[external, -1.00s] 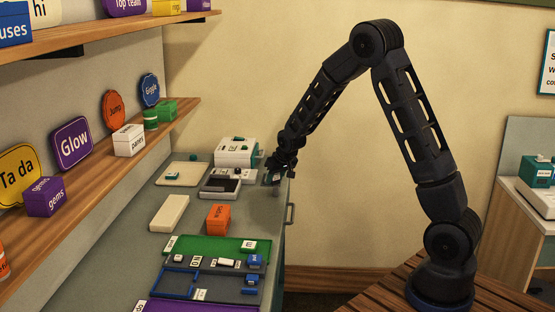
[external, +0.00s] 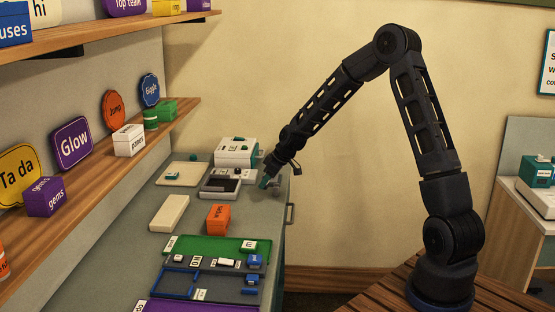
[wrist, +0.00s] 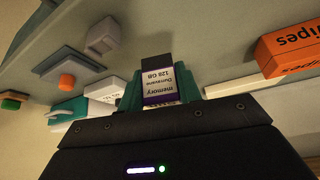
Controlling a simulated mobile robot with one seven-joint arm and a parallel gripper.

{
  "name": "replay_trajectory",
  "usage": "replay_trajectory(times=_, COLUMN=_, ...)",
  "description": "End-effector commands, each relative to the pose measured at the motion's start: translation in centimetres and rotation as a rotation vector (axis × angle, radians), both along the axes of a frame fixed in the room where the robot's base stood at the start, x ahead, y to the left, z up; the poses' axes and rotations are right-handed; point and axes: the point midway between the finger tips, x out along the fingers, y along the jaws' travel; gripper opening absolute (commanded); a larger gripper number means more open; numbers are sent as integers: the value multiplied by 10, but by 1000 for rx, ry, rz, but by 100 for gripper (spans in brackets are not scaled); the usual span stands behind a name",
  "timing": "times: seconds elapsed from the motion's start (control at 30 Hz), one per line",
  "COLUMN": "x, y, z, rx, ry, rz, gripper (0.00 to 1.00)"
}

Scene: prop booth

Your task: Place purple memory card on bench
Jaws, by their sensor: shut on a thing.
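My gripper (external: 267,182) is over the far right part of the grey-green bench (external: 145,245), with its wrist tilted. In the wrist view my gripper (wrist: 160,92) has its teal fingers shut on the memory card (wrist: 158,84). The card is dark at the tip and has a white label with purple edging, reading "memory" and "128 GB". The label shows upside down in that view. The card cannot be made out in the external view. Whether it touches the bench is not clear.
A white device with a dark recess (external: 220,183) stands left of my gripper. Behind it is a white box (external: 236,151). An orange wipes box (external: 218,219), a cream block (external: 169,213) and a green tray (external: 205,246) lie nearer. Bare bench shows between them.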

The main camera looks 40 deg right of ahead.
Motion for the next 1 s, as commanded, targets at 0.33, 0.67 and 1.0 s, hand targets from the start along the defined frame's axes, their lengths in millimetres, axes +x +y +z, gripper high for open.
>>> replay_trajectory(times=0.33, x=4, y=21, z=16, rx=3, ry=-1, rz=490, gripper=12)
replay_trajectory(times=0.67, x=7, y=35, z=62, rx=0, ry=-4, rz=1113, gripper=12)
replay_trajectory(times=1.0, x=5, y=29, z=124, rx=-1, ry=-4, rz=1635, gripper=12)
